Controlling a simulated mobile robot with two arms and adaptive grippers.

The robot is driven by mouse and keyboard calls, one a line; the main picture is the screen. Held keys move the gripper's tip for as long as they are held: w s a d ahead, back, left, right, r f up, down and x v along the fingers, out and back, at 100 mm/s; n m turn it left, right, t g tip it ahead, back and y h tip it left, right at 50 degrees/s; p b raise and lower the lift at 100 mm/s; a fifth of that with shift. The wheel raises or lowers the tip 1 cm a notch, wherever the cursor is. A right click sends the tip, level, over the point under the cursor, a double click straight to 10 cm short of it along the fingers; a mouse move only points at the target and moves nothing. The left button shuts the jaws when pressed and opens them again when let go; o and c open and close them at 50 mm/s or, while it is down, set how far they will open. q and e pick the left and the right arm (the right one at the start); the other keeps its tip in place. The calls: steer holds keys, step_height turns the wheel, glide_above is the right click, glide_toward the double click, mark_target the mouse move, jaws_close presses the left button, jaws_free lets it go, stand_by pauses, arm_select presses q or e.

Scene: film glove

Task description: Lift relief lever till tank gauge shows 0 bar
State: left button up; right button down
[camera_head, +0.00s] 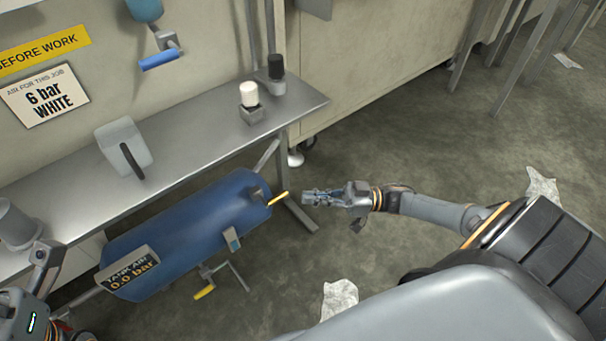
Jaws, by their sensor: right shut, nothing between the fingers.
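A blue tank (188,230) lies on its side below the shelf. Its gauge display (128,272) is labelled TANK AIR and reads 0.0 bar. A yellow lever (278,198) sticks out at the tank's right end and slants up to the right. Another yellow-ended handle (204,292) hangs under the tank. I cannot tell from labels which is the relief lever. My right gripper (308,197) is shut and empty, a little to the right of the upper yellow lever and apparently apart from it. Part of my left arm shows at the lower left; its fingertips cannot be made out.
Paper scraps (339,299) lie on the otherwise open floor.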

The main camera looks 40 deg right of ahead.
steer(key=v, duration=0.6)
steer(key=shift+s+d+f, duration=0.25)
steer(key=shift+d+f, duration=0.05)
